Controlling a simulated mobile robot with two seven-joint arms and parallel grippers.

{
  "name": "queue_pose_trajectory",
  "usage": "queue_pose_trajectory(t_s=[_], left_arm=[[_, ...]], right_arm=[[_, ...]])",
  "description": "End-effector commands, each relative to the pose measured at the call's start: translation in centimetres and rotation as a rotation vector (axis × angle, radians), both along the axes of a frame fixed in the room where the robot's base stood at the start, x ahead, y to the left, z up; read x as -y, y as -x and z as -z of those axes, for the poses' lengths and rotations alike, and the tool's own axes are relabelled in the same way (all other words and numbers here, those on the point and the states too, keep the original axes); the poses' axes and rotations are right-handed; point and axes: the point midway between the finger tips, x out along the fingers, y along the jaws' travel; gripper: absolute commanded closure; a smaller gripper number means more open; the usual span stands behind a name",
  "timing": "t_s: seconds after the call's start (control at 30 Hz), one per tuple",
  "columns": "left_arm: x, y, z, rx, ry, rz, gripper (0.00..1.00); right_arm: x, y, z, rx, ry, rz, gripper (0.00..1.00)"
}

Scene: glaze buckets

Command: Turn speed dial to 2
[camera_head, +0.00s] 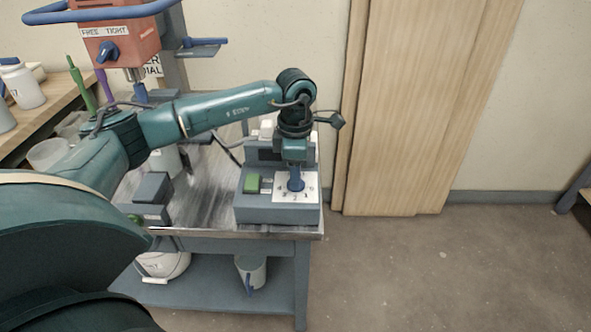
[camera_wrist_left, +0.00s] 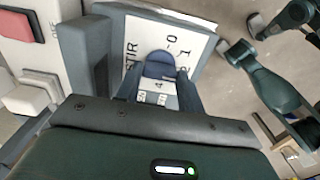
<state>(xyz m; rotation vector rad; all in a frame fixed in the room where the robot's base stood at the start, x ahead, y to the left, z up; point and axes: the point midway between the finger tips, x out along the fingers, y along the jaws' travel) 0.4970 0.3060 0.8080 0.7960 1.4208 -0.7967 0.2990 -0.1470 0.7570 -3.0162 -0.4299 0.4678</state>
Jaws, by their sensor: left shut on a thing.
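The speed dial is a blue knob (camera_head: 296,183) on a white plate (camera_head: 311,183) with printed digits, on top of a grey control box (camera_head: 275,214). My left gripper (camera_head: 295,170) points down from above and is shut on the knob. In the left wrist view the knob (camera_wrist_left: 160,64) sits between the two fingers. There the white plate (camera_wrist_left: 190,32) shows part of a printed word and the digits 0, 1 and 4. The gripper hides some of the plate, and I cannot tell which digit the knob points at.
A green button (camera_head: 252,184) is left of the dial on the same box. The box stands at the right front corner of a metal-topped table (camera_head: 210,195). A red mixer head (camera_head: 120,40) is at the upper left. A bucket (camera_head: 252,272) stands on the shelf below.

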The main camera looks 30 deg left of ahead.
Motion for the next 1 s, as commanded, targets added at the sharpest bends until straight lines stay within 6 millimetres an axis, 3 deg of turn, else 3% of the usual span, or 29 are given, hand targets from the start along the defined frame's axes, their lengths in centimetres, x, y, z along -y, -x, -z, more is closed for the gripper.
queue_pose_trajectory(t_s=[0.03,0.07,0.3,0.67,1.0], left_arm=[[0.0,-0.1,-0.1,0.003,0.002,-0.001,0.85],[0.0,-0.1,-0.1,0.003,0.002,-0.001,0.61],[0.0,0.0,-0.1,0.002,0.001,-0.001,0.41],[0.0,-0.1,-0.8,0.003,0.001,-0.001,0.4],[0.0,-0.1,-7.7,0.006,0.001,-0.002,0.4]], right_arm=[[0.0,0.0,0.0,-0.001,-0.002,0.002,1.0],[0.0,0.0,0.0,-0.001,-0.002,0.002,1.0],[-0.1,0.0,0.0,-0.002,-0.007,0.007,1.0],[-0.1,0.0,-0.1,-0.003,-0.007,0.005,1.0],[-0.3,0.1,0.3,-0.028,-0.006,-0.004,1.0]])
